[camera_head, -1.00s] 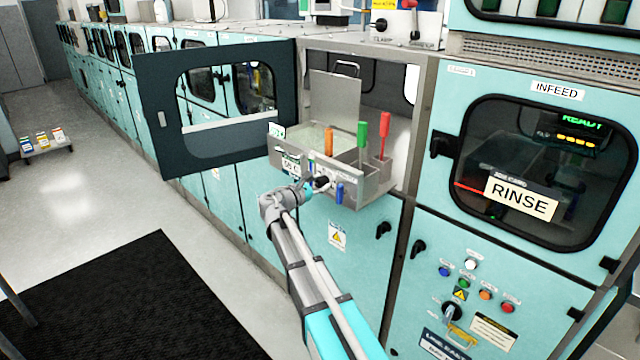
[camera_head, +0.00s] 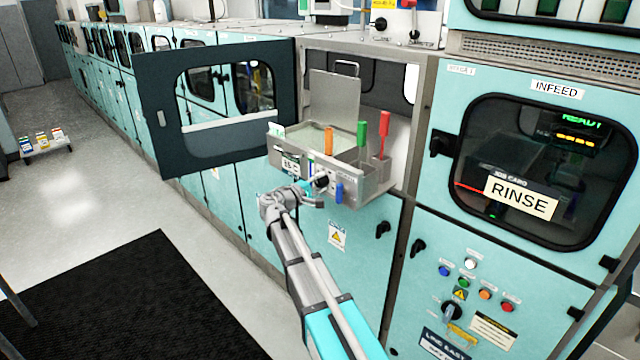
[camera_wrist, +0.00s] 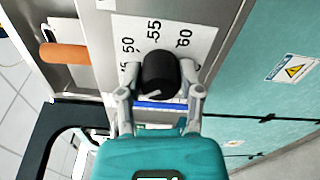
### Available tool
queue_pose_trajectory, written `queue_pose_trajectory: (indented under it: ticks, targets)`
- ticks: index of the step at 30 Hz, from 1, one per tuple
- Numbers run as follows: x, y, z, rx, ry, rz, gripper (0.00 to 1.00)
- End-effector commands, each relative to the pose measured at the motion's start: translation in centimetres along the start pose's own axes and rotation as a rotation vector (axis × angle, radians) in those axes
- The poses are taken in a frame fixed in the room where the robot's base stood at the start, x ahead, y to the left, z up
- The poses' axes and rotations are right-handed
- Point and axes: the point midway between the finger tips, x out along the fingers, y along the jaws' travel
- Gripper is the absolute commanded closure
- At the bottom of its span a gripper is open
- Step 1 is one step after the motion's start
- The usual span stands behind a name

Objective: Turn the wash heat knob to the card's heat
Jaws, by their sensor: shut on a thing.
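The wash heat knob (camera_wrist: 160,74) is a black round knob on a white dial with the marks 50, 55 and 60 in the wrist view. A light pointer line shows on its lower part. My gripper (camera_wrist: 160,88) is shut on the knob, one finger on each side. In the head view my gripper (camera_head: 313,187) is at the front of the wash tank (camera_head: 362,190). A small display (camera_head: 290,165) on the tank front is too small to read surely. The job card behind the infeed window reads RINSE (camera_head: 521,198); no heat value is readable on it.
The tank holds orange (camera_head: 328,141), green (camera_head: 362,135) and red (camera_head: 384,128) handles. A dark-framed door (camera_head: 160,130) stands open to the left. A blue part (camera_head: 339,192) sits just right of the knob.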

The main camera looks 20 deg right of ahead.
Motion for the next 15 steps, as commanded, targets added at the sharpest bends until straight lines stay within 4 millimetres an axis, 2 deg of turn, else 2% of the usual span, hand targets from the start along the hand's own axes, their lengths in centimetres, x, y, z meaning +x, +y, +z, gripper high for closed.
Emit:
queue_pose_trajectory:
  ticks: [15]
  targets:
    - [-0.03,-0.15,-0.07,0.491,0.002,-0.001,1.00]
